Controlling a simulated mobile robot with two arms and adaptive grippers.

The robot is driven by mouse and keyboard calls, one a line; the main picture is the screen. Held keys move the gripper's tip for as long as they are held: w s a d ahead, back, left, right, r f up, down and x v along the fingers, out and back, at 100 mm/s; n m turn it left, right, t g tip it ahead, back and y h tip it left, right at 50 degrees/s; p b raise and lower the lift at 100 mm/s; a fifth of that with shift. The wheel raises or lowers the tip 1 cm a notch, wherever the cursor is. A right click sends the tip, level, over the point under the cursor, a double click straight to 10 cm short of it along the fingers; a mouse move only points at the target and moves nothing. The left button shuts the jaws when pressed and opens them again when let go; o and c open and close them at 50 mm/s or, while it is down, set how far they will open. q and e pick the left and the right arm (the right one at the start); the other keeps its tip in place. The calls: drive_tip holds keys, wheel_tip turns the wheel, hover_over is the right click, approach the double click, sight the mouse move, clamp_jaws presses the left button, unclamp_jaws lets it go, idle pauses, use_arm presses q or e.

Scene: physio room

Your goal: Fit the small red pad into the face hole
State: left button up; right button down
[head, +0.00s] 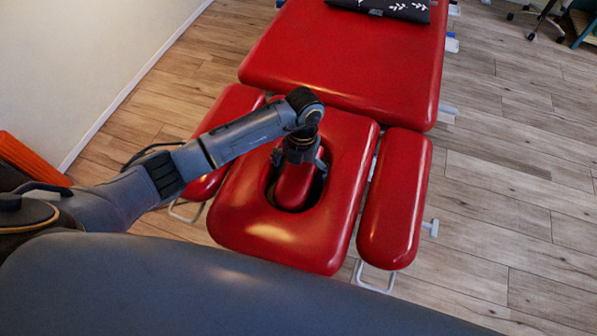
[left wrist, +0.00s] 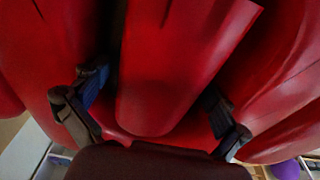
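The small red pad (head: 294,188) sits within the oval face hole (head: 271,193) of the red headrest (head: 262,228). Dark gaps show along its left and right sides. How deep it sits is hard to tell. My left gripper (head: 299,160) points down over the hole, its fingers spread to either side of the pad's upper part. In the left wrist view the pad (left wrist: 160,85) lies between the two fingers (left wrist: 158,108), with narrow gaps on both sides, so the gripper looks open. The pad's far end is hidden under the gripper. My right gripper is not in view.
Red armrests flank the headrest, one on the right (head: 395,200) and one on the left (head: 228,112). The main red table section (head: 350,55) lies beyond, with a dark patterned cloth (head: 385,8) on it.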

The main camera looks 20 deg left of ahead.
use_arm(q)
drive_tip(key=r, duration=0.4)
drive_tip(key=w+r, duration=0.1)
drive_tip(key=r, duration=0.3)
drive_tip(key=w+r, duration=0.1)
drive_tip(key=r, duration=0.3)
drive_tip(key=shift+s+f, duration=0.1)
idle(0.4)
